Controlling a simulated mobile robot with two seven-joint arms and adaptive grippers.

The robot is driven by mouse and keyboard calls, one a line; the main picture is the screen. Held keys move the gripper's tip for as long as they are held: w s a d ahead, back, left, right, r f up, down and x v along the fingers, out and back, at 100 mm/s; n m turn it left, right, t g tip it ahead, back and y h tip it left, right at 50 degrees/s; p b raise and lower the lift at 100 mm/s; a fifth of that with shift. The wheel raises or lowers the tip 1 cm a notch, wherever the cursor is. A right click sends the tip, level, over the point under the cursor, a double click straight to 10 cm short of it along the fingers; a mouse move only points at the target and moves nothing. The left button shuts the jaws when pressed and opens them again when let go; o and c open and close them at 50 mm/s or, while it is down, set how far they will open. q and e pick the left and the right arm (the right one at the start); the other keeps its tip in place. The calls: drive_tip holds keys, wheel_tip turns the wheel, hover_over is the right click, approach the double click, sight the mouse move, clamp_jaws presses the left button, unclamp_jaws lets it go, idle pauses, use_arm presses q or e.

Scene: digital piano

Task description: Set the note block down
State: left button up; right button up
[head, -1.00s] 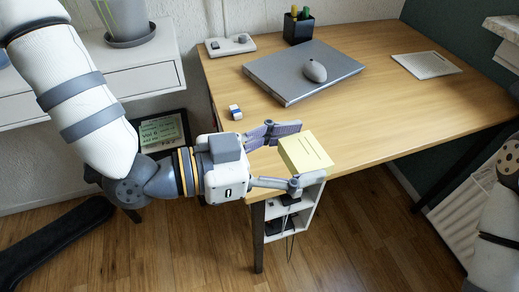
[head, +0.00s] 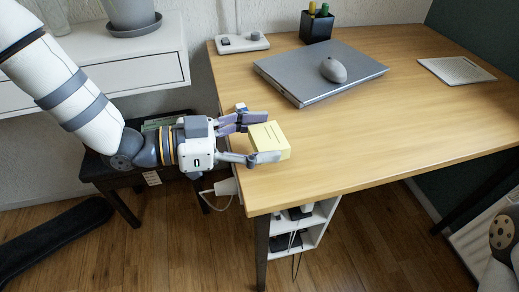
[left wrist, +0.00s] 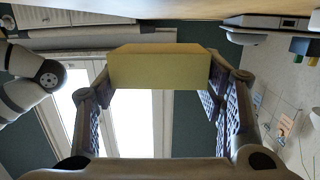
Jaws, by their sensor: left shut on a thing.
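The yellow note block (head: 268,142) is held between the fingers of my left gripper (head: 266,138), over the left front part of the wooden desk (head: 400,140). I cannot tell whether its underside touches the desk. In the left wrist view the block (left wrist: 158,68) sits across the fingertips, with a finger on each side. My right gripper is out of view; only part of my right arm shows at the right edge of the head view.
A grey laptop (head: 300,78) with a mouse (head: 333,70) on it lies behind the block. A small blue-and-white item (head: 241,107) is just behind the gripper. The desk right of the block is clear.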

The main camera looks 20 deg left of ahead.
sight(258, 149)
use_arm(q)
drive_tip(key=f, duration=0.3)
drive_tip(key=shift+w+a+f, duration=0.1)
drive_tip(key=shift+w+a, duration=0.1)
drive_tip(key=shift+f, duration=0.15)
drive_tip(key=o, duration=1.2)
